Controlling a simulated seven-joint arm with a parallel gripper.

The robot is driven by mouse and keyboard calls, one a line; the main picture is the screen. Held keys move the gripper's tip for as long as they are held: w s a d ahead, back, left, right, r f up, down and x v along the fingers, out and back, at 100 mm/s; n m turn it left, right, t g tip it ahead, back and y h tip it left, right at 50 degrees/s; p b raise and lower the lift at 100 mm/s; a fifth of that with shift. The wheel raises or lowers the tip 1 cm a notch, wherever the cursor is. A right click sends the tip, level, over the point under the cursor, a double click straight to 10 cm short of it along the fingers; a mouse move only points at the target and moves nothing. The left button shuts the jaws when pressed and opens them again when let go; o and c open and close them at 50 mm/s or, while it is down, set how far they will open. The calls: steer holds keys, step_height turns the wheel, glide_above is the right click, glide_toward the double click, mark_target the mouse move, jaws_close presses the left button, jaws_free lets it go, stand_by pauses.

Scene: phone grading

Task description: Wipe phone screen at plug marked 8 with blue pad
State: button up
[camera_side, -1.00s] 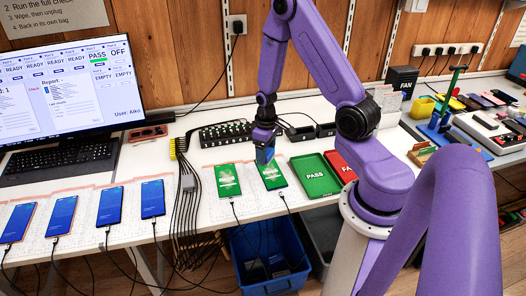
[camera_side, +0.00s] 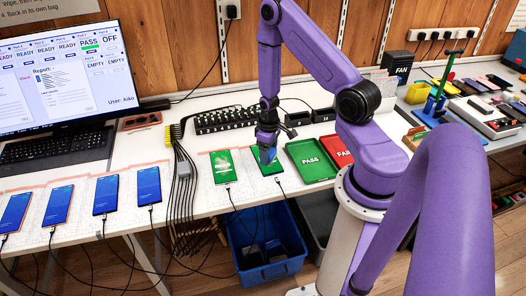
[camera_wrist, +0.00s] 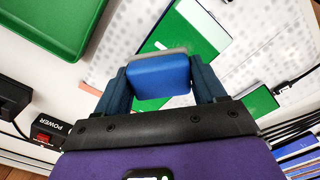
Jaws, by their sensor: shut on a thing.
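My gripper (camera_side: 266,140) is shut on the blue pad (camera_wrist: 160,76), which has a grey edge along its far side in the wrist view. The pad is over a phone with a green screen (camera_side: 258,169), the right one of two green-screen phones. That phone also shows in the wrist view (camera_wrist: 197,35), partly hidden by the pad and the fingers. I cannot tell whether the pad touches the glass. A cable is plugged in at the phone's near end. I cannot read a plug number.
A second green-screen phone (camera_side: 222,167) lies to the left, then several blue-screen phones (camera_side: 149,185). A green PASS tray (camera_side: 305,174) and a red FAIL tray (camera_side: 336,150) lie to the right.

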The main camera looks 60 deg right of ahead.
steer(key=shift+s+d, duration=0.55)
steer(key=shift+w+a, duration=1.35)
steer(key=shift+a, duration=0.1)
steer(key=shift+w, duration=0.25)
steer(key=shift+w+d, duration=0.3)
steer(key=shift+d, duration=0.25)
steer(key=shift+s+d, duration=1.2)
steer(key=shift+d, duration=0.15)
steer(key=shift+w+a, duration=1.25)
steer(key=shift+a, duration=0.15)
steer(key=shift+w+a+r, duration=0.1)
steer(key=shift+w+r, duration=0.05)
step_height(320, 180, up, 8)
